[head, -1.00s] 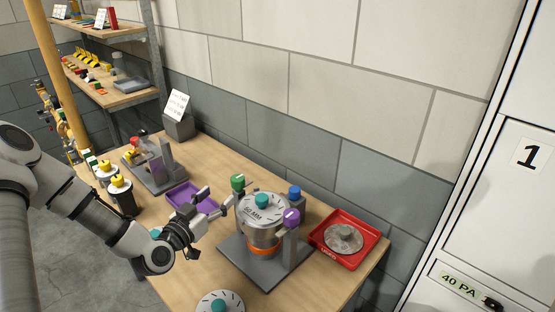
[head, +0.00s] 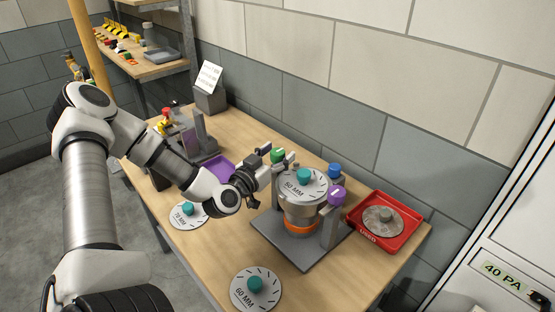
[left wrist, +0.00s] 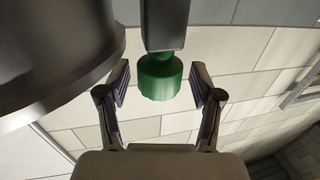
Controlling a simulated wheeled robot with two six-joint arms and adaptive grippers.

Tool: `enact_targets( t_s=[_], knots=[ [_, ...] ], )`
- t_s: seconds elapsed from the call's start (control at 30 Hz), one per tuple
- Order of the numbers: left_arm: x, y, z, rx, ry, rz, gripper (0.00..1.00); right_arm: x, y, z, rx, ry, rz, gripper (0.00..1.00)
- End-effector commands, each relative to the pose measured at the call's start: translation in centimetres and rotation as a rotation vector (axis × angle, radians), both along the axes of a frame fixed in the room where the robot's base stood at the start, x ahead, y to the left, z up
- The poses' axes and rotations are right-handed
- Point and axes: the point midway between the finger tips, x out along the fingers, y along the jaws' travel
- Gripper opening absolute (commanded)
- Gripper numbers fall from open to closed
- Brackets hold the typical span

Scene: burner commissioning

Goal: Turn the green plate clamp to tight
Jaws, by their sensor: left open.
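The green plate clamp (head: 277,155) is a ribbed knob on a grey post at the back left of the round burner fixture. It also shows in the left wrist view (left wrist: 163,78), where its post comes down from the top edge. My left gripper (head: 277,163) is open beside it. In the left wrist view the open fingers (left wrist: 161,84) stand on either side of the knob with a gap on both sides. The plate marked 50 MM (head: 301,186) lies on top of the fixture. My right gripper is not in view.
A blue clamp (head: 335,171) and a purple clamp (head: 336,196) stand around the plate. A red tray (head: 398,232) is to the right. Plates marked 60 MM (head: 254,290) and 70 MM (head: 186,214) lie on the table, with a purple tray (head: 216,168) behind my forearm.

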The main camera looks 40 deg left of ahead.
Motion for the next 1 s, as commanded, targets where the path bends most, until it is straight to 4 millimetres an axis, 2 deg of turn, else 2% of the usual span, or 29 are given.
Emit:
enact_targets(
  t_s=[0.2, 0.37, 0.4, 0.73, 1.0],
  knots=[
    [0.0, 0.0, 0.1, -0.001, 0.0, 0.0, 0.66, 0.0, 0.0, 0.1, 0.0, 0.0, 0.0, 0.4],
    [0.0, 0.0, 0.1, -0.001, 0.0, 0.0, 0.09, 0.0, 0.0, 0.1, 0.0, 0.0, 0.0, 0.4],
    [0.0, 0.0, 0.1, -0.001, 0.0, 0.0, 0.05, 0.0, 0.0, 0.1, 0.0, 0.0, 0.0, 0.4],
    [0.0, 0.1, 0.3, -0.001, 0.0, -0.02, 0.05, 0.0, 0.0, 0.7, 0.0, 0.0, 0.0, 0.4],
    [0.0, 0.2, 0.6, -0.001, 0.0, -0.137, 0.05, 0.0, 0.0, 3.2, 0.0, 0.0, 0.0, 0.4]
  ],
)
